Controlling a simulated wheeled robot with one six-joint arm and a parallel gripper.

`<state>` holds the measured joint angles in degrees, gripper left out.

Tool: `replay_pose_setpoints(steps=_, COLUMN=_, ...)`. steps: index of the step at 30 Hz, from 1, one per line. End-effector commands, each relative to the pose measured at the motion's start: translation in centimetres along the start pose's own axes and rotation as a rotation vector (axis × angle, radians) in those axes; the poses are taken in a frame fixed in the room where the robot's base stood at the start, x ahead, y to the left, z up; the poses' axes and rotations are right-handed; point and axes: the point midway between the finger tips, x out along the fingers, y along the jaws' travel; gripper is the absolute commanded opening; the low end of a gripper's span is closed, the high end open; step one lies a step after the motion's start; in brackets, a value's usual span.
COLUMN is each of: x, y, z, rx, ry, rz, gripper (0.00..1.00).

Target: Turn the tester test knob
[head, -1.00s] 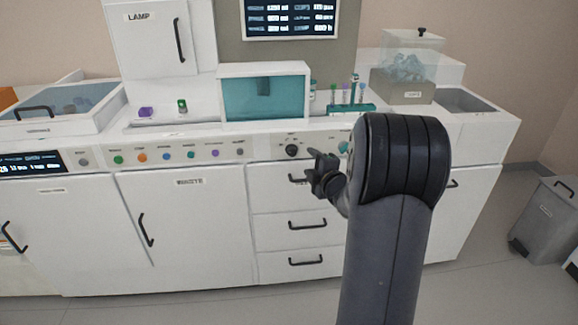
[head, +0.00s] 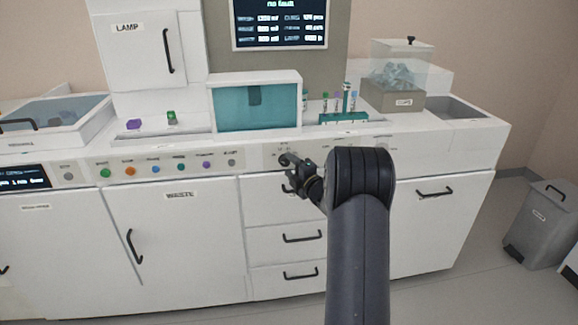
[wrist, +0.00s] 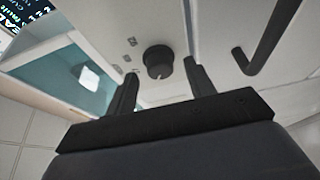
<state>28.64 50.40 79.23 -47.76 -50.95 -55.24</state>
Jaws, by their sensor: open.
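The test knob (wrist: 158,61) is a round black dial with a pale pointer mark on the white front panel, with small labels beside it. In the wrist view it sits between and beyond the two fingers of my gripper (wrist: 158,85), which is open and empty. I cannot tell whether either finger touches the knob. In the head view my gripper (head: 288,165) is in front of the panel above the drawers, and it hides most of the knob.
A row of coloured buttons (head: 154,169) runs left along the panel. A teal-windowed box (head: 255,105) and a tube rack (head: 343,118) stand on the counter above. A black drawer handle (wrist: 268,40) projects near my right finger in the wrist view. A grey bin (head: 542,225) stands at right.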

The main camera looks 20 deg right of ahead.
Motion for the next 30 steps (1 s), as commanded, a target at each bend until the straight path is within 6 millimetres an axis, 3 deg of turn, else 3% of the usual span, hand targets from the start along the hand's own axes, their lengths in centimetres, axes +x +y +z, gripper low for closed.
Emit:
replay_pose_setpoints(steps=5, x=1.13, y=0.01, z=-0.06, rx=-0.001, ry=0.0, rz=0.0, gripper=0.51)
replay_pose_setpoints(steps=14, x=1.25, y=-0.01, z=-0.04, rx=0.0, ry=0.0, rz=0.0, gripper=0.51)
replay_pose_setpoints(steps=30, x=1.23, y=0.0, z=-0.04, rx=0.0, ry=0.0, rz=0.0, gripper=0.07)
